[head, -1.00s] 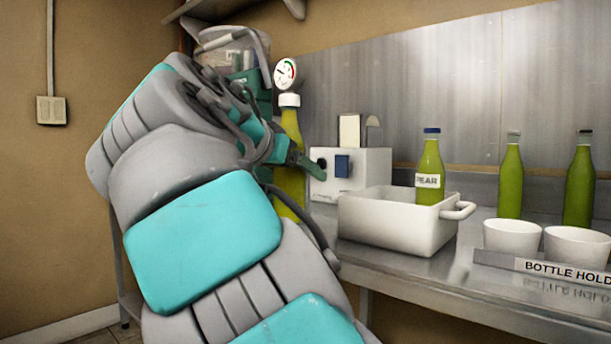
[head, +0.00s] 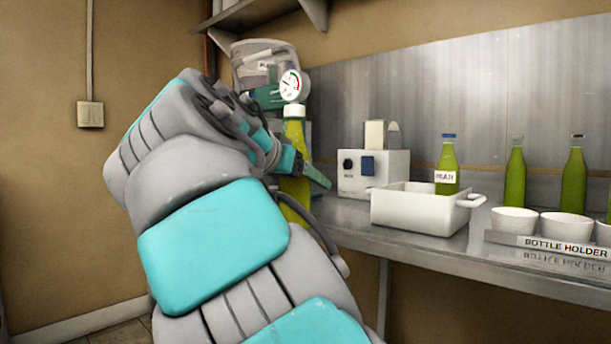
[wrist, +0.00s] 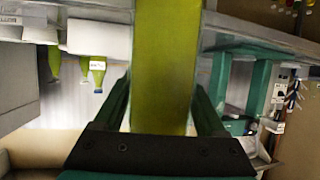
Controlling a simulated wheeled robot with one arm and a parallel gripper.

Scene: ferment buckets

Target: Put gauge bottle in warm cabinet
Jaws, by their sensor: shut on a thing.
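The gauge bottle (head: 293,190) is yellow-green, with a white collar and a round dial gauge on top. My gripper (head: 318,170) is shut on it and holds it upright in front of the counter's left end in the head view. In the wrist view the bottle (wrist: 165,65) stands between the two fingers of my gripper (wrist: 168,100). I cannot make out a warm cabinet for certain in either view.
On the steel counter (head: 420,245) are a white control box (head: 388,170), a white basin (head: 415,212) with a PEAR-labelled bottle (head: 447,165), and more green bottles (head: 515,172). White cups stand in a rack labelled BOTTLE HOLDER (head: 560,247). A clear bin and green object sit behind my gripper.

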